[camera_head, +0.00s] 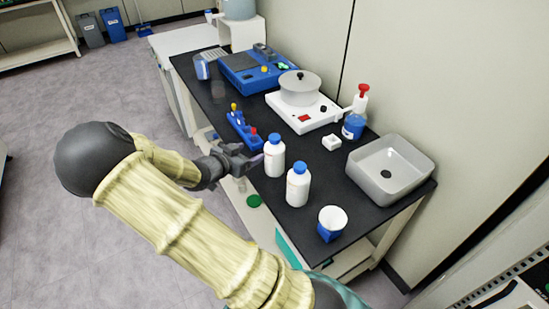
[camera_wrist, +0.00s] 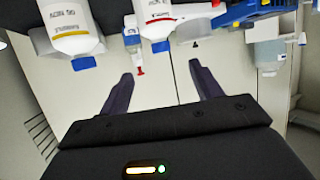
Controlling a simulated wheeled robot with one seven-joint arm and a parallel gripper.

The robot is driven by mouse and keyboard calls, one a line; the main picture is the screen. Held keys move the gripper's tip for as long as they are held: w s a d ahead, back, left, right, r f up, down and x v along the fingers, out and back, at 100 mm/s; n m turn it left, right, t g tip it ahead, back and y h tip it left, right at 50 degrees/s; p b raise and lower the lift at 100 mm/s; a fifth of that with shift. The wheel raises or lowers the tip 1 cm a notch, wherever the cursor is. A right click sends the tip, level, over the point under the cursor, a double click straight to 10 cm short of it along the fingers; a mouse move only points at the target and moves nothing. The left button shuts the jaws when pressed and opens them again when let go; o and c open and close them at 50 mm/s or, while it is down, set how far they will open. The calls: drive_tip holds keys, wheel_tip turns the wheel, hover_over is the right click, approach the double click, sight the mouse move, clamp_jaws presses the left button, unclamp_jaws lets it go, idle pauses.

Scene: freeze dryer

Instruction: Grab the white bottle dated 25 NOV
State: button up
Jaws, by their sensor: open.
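Two white bottles with blue caps stand upright on the black bench top. One white bottle (camera_head: 274,158) is just beyond my gripper (camera_head: 245,160); the other white bottle (camera_head: 298,187) stands nearer the front right. The wrist view looks upside down. There, a bottle (camera_wrist: 72,22) at upper left has a label that seems to read NOV, its number unclear. Another bottle (camera_wrist: 152,12) at top centre has a label I cannot read. It lies ahead of my gripper (camera_wrist: 160,77), whose fingers are apart and empty. I cannot tell which bottle is dated 25 NOV.
A blue rack (camera_head: 240,130) stands left of the bottles. A white hotplate (camera_head: 302,113), a pump bottle (camera_head: 354,122) and a small white dish (camera_head: 332,142) stand behind.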

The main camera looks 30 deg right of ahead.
sight(271, 143)
drive_tip(key=x, duration=1)
drive_tip(key=shift+d, duration=0.1)
drive_tip(key=p+x, duration=0.1)
drive_tip(key=x, duration=0.4)
drive_tip(key=shift+d, duration=0.15)
clamp_jaws()
